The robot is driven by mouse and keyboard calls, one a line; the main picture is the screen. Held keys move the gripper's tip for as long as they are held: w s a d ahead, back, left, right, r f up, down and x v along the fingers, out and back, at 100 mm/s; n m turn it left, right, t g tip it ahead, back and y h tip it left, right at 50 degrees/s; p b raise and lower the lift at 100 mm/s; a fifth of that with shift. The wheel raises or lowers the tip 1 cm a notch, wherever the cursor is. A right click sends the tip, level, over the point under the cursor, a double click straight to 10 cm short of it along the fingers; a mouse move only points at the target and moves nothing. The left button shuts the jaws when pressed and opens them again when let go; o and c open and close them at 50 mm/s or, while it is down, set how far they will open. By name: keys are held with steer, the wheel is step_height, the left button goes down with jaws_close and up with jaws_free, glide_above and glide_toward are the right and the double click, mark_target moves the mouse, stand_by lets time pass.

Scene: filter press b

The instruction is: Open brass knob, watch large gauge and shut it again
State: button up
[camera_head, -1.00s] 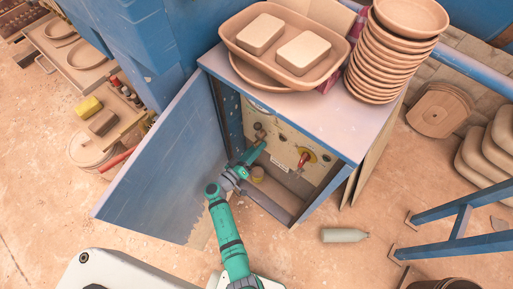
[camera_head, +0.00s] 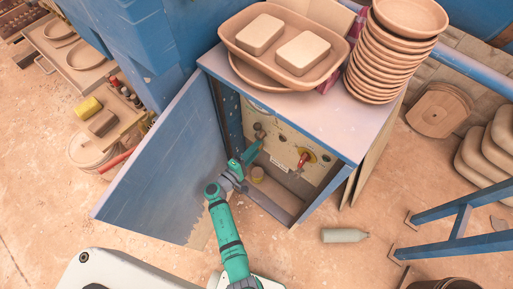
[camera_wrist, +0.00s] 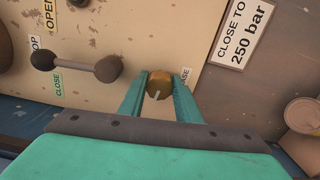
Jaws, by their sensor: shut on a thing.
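In the wrist view, the brass knob (camera_wrist: 159,84) is a small round brown-gold cap with a pale line on its face. My gripper (camera_wrist: 161,77) is shut on it, with one teal finger on each side. In the head view, my gripper (camera_head: 259,147) reaches into the open blue cabinet, and the knob is too small or hidden to make out. A pale round dial (camera_head: 262,106), possibly the large gauge, shows partly under the cabinet top's edge. Its needle cannot be read. The wrist view shows no gauge face.
A dumbbell-shaped handle (camera_wrist: 78,67) sits left of the knob. A "CLOSE TO 250 bar" sign (camera_wrist: 240,32) is to the right. A red handle (camera_head: 303,159) is on the panel. The open cabinet door (camera_head: 165,165) stands left of my arm. Clay dishes (camera_head: 285,50) load the cabinet top.

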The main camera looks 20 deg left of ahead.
steer(key=shift+w+n, duration=0.15)
steer(key=shift+n, duration=0.35)
steer(key=shift+d, duration=0.15)
steer(key=o, duration=1.1)
steer(key=shift+s, duration=0.2)
steer(key=shift+c, duration=0.2)
steer(key=v, duration=1.1)
steer(key=shift+r, duration=0.1)
